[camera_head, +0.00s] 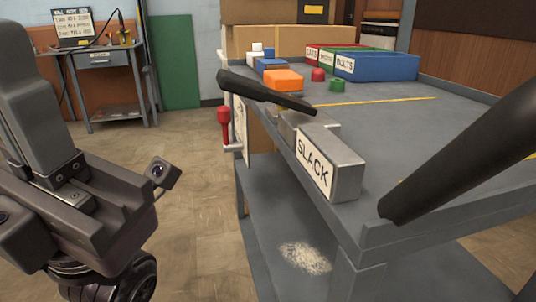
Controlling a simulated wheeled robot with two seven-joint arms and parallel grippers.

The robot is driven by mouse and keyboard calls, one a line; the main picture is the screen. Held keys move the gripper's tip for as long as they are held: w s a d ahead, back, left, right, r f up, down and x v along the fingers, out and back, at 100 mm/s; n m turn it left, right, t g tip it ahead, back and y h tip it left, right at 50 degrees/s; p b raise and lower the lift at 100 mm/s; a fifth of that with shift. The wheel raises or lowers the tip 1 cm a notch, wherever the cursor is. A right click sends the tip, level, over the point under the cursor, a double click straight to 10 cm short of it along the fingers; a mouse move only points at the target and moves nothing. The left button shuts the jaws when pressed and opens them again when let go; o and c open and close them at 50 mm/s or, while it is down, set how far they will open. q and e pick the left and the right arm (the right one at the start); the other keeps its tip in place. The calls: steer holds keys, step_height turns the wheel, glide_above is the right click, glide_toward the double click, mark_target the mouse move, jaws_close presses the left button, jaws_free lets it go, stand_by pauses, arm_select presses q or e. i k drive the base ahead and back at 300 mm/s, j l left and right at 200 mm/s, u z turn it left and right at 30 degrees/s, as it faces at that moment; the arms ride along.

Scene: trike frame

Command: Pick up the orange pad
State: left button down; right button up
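The orange pad (283,80) lies on the grey table (385,125), near its left edge toward the far end. It looks like a small block. A dark bar (267,92) crosses the view just in front of it. A grey mechanism (90,190) of my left arm fills the left side, well apart from the pad and lower than it. I cannot make out its fingertips or whether they are open. My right gripper does not clearly show.
Blue, green and red bins (375,67) stand behind the pad. A red knob (318,74) and a green piece (337,85) sit right of it. A metal block marked SLACK (330,162) is at the near edge. Another dark bar (460,150) crosses the right side.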

mark_target(287, 82)
steer(key=k+l, duration=0.15)
steer(key=k, duration=0.35)
steer(key=k+l, duration=0.15)
steer(key=k, duration=0.3)
